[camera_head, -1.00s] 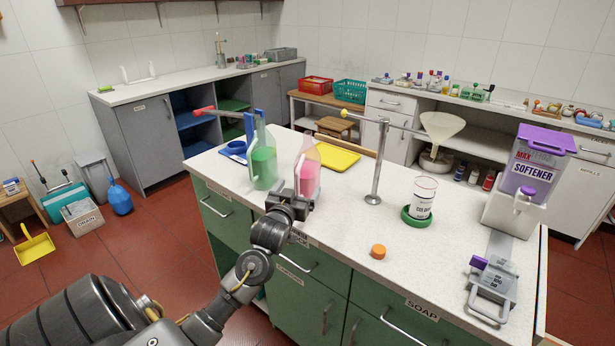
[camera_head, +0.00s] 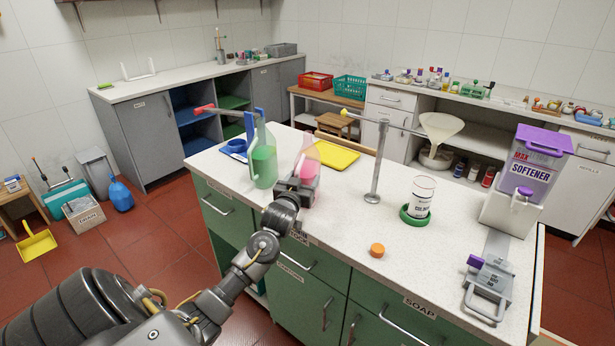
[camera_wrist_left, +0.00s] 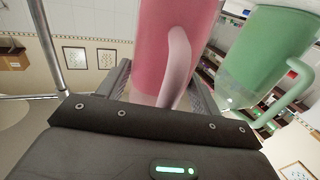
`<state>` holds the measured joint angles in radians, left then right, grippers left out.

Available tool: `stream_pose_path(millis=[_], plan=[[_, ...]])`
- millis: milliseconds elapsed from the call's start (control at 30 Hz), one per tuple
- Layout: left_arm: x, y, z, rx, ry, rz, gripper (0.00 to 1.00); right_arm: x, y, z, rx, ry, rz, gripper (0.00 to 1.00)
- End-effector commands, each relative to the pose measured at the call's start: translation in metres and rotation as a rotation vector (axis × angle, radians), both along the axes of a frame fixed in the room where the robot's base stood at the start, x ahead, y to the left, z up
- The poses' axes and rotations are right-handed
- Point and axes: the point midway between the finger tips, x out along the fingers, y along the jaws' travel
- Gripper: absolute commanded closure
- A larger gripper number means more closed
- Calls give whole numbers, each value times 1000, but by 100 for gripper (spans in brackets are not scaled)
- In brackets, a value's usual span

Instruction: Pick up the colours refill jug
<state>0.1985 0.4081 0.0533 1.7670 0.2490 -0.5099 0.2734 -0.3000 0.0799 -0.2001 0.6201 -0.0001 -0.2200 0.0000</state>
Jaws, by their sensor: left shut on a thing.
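A pink jug (camera_head: 307,158) stands near the left end of the white counter, partly hidden by my left gripper. My left gripper (camera_head: 300,188) is shut on the pink jug at its lower part. In the left wrist view the pink jug (camera_wrist_left: 170,40) is between the fingers, its pale handle facing the wrist. A green jug (camera_head: 263,160) stands just left of it and also shows in the left wrist view (camera_wrist_left: 262,55). I cannot read a label on either jug. My right gripper is out of view.
A metal post (camera_head: 379,165) with a side arm rises right of the pink jug. A yellow tray (camera_head: 335,156) lies behind it. A white container (camera_head: 421,195) stands in a green ring, and an orange cap (camera_head: 377,250) lies near the front edge.

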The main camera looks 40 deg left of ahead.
Motion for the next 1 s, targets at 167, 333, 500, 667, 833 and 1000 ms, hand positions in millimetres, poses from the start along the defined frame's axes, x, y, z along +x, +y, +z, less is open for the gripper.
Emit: stream_pose_path(millis=[167, 333, 500, 667, 833, 1000], plan=[[0, 0, 0, 0, 0, 0, 73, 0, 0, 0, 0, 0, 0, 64], [0, 0, 4, 1, -8, 0, 90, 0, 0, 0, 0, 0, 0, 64], [0, 0, 3, 1, -7, 0, 91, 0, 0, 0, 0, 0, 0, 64], [0, 0, 7, 1, -9, 0, 91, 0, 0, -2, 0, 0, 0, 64], [0, 0, 20, 1, -11, 0, 91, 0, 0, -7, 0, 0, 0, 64], [-6, -5, 44, 1, -13, -2, 91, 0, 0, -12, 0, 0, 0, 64]])
